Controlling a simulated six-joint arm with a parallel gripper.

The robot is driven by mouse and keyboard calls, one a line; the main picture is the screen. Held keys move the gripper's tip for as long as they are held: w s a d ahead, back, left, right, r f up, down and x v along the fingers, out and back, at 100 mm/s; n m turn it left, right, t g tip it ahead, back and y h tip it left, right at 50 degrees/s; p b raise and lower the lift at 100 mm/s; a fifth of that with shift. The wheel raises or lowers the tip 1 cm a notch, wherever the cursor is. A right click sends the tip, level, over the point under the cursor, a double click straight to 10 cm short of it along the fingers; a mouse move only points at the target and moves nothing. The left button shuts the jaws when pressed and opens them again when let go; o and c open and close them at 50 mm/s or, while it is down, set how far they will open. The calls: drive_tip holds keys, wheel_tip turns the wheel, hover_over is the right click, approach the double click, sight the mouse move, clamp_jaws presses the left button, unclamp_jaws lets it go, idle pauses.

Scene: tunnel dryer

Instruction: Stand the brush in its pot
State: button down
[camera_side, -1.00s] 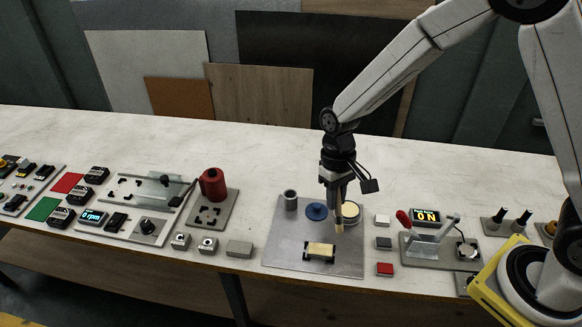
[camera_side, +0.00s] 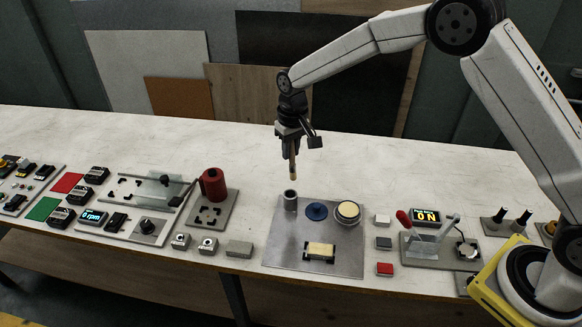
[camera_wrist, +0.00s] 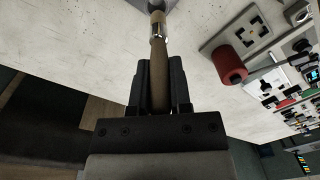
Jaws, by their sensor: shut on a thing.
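My gripper (camera_side: 291,152) is shut on the brush (camera_side: 293,172), which hangs down from it, close to upright, in the side view. The pot, a small grey cylinder (camera_side: 290,200), stands at the back left corner of the metal plate (camera_side: 278,250). The brush's lower tip is just above the pot's rim and apart from it. In the wrist view the wooden handle (camera_wrist: 161,75) runs between the fingers (camera_wrist: 160,85) to a shiny metal collar. The pot cannot be made out for certain in the wrist view.
The bench behind the pot is clear.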

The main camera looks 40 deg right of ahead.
drive_tip(key=shift+w+d+r, duration=0.1)
drive_tip(key=shift+w, duration=0.6)
drive_tip(key=shift+f, duration=0.2)
wheel_tip(320, 180, down, 9)
drive_tip(key=shift+f, duration=0.15)
idle(1.1)
drive_tip(key=shift+c, duration=2.4)
unclamp_jaws()
wheel_tip(320, 180, up, 8)
drive_tip(key=shift+s+d, duration=0.15)
